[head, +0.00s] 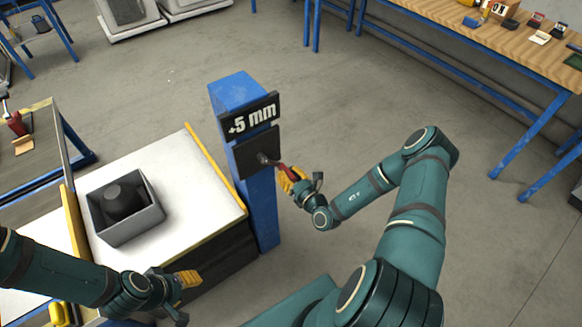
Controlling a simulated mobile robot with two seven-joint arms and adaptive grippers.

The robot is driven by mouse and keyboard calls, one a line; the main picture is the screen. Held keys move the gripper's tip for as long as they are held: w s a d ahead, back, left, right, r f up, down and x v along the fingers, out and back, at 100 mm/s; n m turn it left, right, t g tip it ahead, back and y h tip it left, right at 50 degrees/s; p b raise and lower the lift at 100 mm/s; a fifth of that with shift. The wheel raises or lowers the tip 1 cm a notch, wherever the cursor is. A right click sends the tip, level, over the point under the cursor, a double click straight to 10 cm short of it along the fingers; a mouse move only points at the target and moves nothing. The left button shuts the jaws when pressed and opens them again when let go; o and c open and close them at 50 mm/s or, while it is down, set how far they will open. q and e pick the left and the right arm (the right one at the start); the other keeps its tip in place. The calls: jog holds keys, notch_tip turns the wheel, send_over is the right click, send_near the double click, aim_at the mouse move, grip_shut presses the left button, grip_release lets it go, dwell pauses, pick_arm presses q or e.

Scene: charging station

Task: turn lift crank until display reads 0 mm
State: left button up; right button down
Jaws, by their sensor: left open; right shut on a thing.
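The lift crank (268,160) sticks out from a dark plate on a blue post (264,205) near the middle of the head view. The display (250,118) above it reads +5 mm. My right gripper (287,176) is shut on the crank's red handle, and its fingers hide part of it. My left gripper (188,279) is open and empty, low in front of the white-topped table (205,215), apart from the crank.
A grey bin (135,230) holding a dark rounded object (122,200) stands on the white-topped table left of the post. A wooden workbench (470,45) with small items is at upper right. The floor between is clear.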

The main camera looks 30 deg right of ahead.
jog(key=shift+a+f, duration=0.15)
jog(key=c, duration=0.7)
grip_release()
jog(key=shift+c, duration=0.2)
jog(key=shift+s, duration=0.1)
jog(key=s+d, duration=0.1)
jog(key=s, duration=1)
jog(key=shift+s, duration=0.4)
